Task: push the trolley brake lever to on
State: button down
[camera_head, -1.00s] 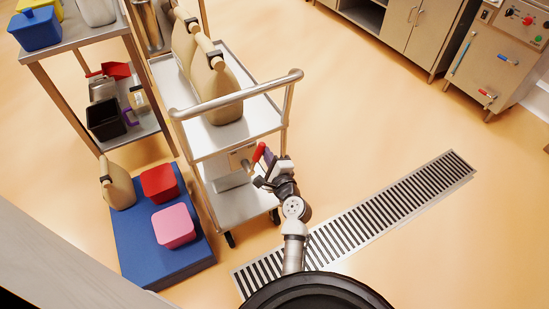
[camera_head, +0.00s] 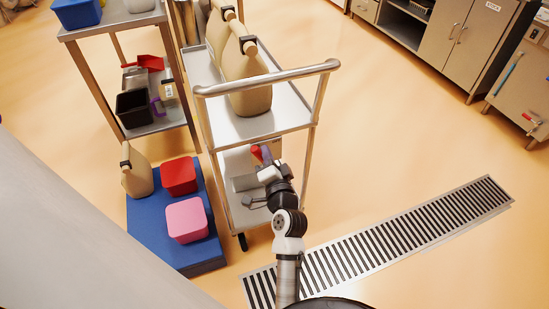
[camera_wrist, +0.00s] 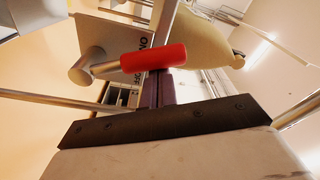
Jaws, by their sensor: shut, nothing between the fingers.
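The trolley (camera_head: 268,80) stands in front of me with its tube handle toward me. Its brake lever has a red grip (camera_head: 257,152), seen partly behind my gripper; in the wrist view the red grip (camera_wrist: 153,58) sticks out from a round metal hub (camera_wrist: 82,70). A plate behind it (camera_wrist: 112,38) carries an ON label above the grip and an OFF label below it; the grip lies between the two. My gripper (camera_head: 266,156) is shut and empty. Its purple fingers (camera_wrist: 153,92) are right beside the grip on the OFF side; I cannot tell if they touch.
Tan jugs (camera_head: 250,85) stand on the trolley's upper shelf. A blue platform (camera_head: 165,235) with a jug, a red tub (camera_head: 179,176) and a pink tub (camera_head: 187,220) is at left. A shelf table (camera_head: 110,30) stands behind it. The floor right of the trolley, with a drain grate (camera_head: 400,238), is clear.

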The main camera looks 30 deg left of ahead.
jog(key=shift+s+a+f+n+b, duration=0.2)
jog(key=shift+s+n+b, duration=0.15)
jog(key=shift+n, duration=0.15)
jog(key=shift+s+a+f+n+b, duration=0.1)
jog(key=shift+s+a+n+b, duration=0.1)
jog(key=shift+n+b, duration=0.25)
jog(key=shift+r, duration=0.1)
